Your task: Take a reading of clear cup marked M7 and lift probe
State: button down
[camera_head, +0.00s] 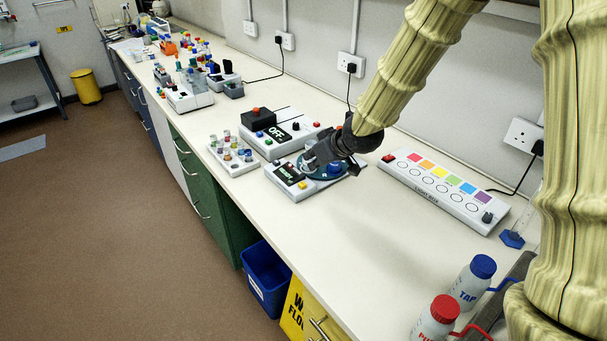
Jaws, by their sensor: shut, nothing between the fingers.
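My gripper (310,165) is shut and empty. It reaches down from the right over a small grey meter (297,195) with a dark display and a yellow button. A dark blue round part (331,178) of this device shows beside and below my fingers. I cannot tell whether my fingertips touch the device. A white rack (240,171) with several small clear cups (234,149) with coloured bits stands just left of the meter. The M7 mark is too small to read, and I cannot make out a probe; my gripper hides part of the meter's top.
A long panel with coloured squares (440,188) lies to the right. Bottles with blue (473,282) and red (436,319) caps stand at the front right. The bench (350,245) between is clear.

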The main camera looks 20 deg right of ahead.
aim_at(304, 185)
jog(key=p+x, duration=0.1)
jog(key=x, duration=0.4)
jog(key=shift+w+f, duration=0.15)
jog(key=shift+f, duration=0.05)
notch_tip(304, 185, down, 3)
jog(key=shift+a+r+p, duration=0.1)
jog(key=shift+r+p, duration=0.15)
jog(key=shift+p, duration=0.35)
jog(key=shift+w+f, duration=0.1)
jog(key=shift+f, duration=0.7)
